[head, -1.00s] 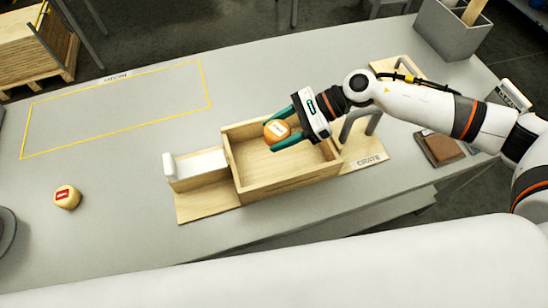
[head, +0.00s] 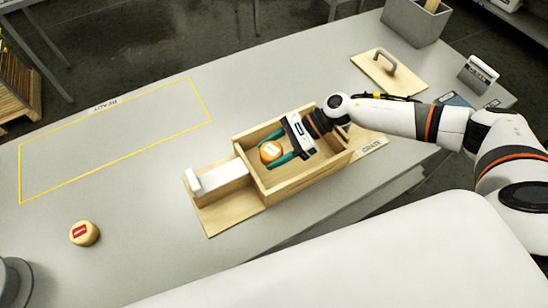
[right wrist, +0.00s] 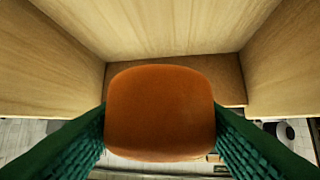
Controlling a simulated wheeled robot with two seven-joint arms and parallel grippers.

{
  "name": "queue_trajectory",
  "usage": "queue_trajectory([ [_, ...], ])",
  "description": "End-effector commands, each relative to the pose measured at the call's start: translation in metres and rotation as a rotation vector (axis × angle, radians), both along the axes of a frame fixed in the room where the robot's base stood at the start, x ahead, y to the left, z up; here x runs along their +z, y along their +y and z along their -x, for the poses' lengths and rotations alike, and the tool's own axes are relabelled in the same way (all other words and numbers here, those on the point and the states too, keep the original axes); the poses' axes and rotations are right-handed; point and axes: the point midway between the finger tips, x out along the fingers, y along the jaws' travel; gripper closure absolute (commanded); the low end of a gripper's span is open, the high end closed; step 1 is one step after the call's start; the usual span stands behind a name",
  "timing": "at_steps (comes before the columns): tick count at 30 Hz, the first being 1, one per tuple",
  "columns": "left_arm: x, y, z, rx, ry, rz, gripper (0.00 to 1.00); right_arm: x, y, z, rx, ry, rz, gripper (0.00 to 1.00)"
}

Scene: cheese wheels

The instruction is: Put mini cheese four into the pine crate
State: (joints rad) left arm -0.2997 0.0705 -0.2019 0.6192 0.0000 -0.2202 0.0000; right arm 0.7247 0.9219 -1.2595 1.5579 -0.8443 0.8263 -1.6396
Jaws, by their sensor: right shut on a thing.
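An orange mini cheese (head: 271,151) with a white label is held between the green fingers of my right gripper (head: 277,156). The cheese also shows in the right wrist view (right wrist: 160,113), pinched between both fingers. My right gripper is shut on it and reaches into the open pine crate (head: 300,184). The wooden walls surround the cheese in the wrist view. I cannot tell whether the cheese touches the crate floor. A pale yellow cheese with a red label (head: 84,233) sits on the table at the left. My left gripper is not in view.
A wooden lid with a grey handle (head: 388,68) lies behind the crate. A grey bin (head: 415,22) stands at the back right. A yellow outlined area (head: 115,140) on the table is empty. A white block (head: 218,176) lies beside the crate.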

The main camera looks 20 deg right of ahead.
Motion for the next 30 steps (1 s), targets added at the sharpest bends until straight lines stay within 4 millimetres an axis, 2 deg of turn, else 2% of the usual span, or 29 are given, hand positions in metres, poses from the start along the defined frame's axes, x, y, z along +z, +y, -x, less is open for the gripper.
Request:
queue_trajectory([
  [11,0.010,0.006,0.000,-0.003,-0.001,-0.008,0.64,-0.044,0.001,0.000,-0.001,0.002,-0.001,0.71],
  [25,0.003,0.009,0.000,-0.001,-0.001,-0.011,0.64,-0.053,0.000,0.000,-0.001,0.000,-0.001,0.71],
  [26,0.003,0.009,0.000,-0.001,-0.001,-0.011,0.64,-0.052,0.000,0.000,-0.001,0.000,-0.001,0.44],
  [30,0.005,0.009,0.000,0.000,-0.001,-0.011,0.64,-0.051,0.000,0.000,-0.001,0.000,-0.001,0.24],
])
